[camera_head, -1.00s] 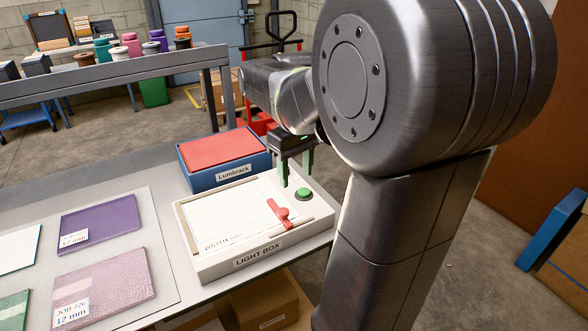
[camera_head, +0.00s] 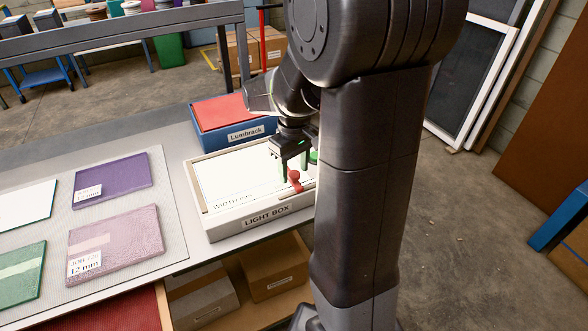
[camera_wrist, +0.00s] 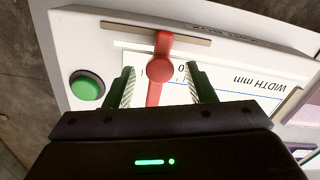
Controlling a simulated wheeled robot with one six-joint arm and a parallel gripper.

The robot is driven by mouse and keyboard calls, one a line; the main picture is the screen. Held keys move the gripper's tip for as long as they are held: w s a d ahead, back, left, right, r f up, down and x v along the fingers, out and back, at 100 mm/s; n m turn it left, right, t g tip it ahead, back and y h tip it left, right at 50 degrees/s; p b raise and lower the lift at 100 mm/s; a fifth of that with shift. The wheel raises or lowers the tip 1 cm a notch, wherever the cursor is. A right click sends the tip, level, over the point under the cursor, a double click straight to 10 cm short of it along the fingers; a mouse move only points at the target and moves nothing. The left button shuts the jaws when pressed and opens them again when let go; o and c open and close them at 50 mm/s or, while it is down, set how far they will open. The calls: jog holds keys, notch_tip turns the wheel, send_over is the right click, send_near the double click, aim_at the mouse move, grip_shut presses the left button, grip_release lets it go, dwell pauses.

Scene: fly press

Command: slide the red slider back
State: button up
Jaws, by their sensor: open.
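The red slider (camera_head: 294,181) sits at the right front part of the white light box (camera_head: 207,209), by the slot along its front edge. In the wrist view the slider (camera_wrist: 160,70) is a red bar with a round knob. My gripper (camera_head: 293,172) is open above the light box, close to the slider. In the wrist view its two green-black fingers (camera_wrist: 161,88) stand on either side of the red bar, with gaps between. Whether the fingers touch the slider's knob cannot be told. A scale and the words "WIDTH mm" show on the white panel.
A green button (camera_wrist: 87,86) is beside the slot, left of the fingers in the wrist view. A blue Lumbrack box (camera_head: 229,136) with a red top stands behind the light box. Purple (camera_head: 112,180) and pink (camera_head: 114,243) job panels lie to the left.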

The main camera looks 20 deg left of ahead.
jog(key=shift+f, duration=0.3)
grip_shut()
jog(key=shift+w+d+p, duration=0.5)
jog(key=shift+w+d, duration=1.5)
jog(key=shift+w, duration=0.3)
grip_release()
jog(key=shift+w+d, duration=0.1)
jog(key=shift+w, duration=0.05)
